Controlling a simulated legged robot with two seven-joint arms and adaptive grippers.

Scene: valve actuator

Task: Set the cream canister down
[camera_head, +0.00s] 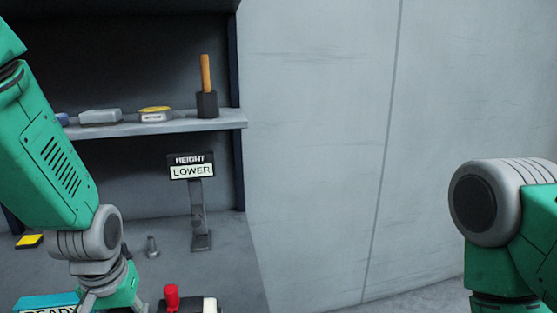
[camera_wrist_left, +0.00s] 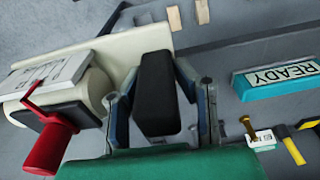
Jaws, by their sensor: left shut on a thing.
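The cream canister (camera_wrist_left: 140,46) lies across the upper left of the left wrist view, with a red handle (camera_wrist_left: 48,148) and a pale printed plate at its left end. My left gripper (camera_wrist_left: 160,88) is shut, with a black block between its fingers and the cream body right behind it. The exact contact is hard to see. In the head view only the top of the canister (camera_head: 195,305) and its red knob (camera_head: 171,296) show at the bottom edge; the left gripper's fingertips are below the picture. My right gripper is out of view.
A teal READY sign (camera_wrist_left: 277,80) stands close by. On the bench are a HEIGHT LOWER sign (camera_head: 191,167) on a post, a bolt (camera_head: 152,247) and a yellow-black block (camera_head: 29,241). A shelf (camera_head: 225,121) above holds several items, including a wooden-handled tool (camera_head: 206,88).

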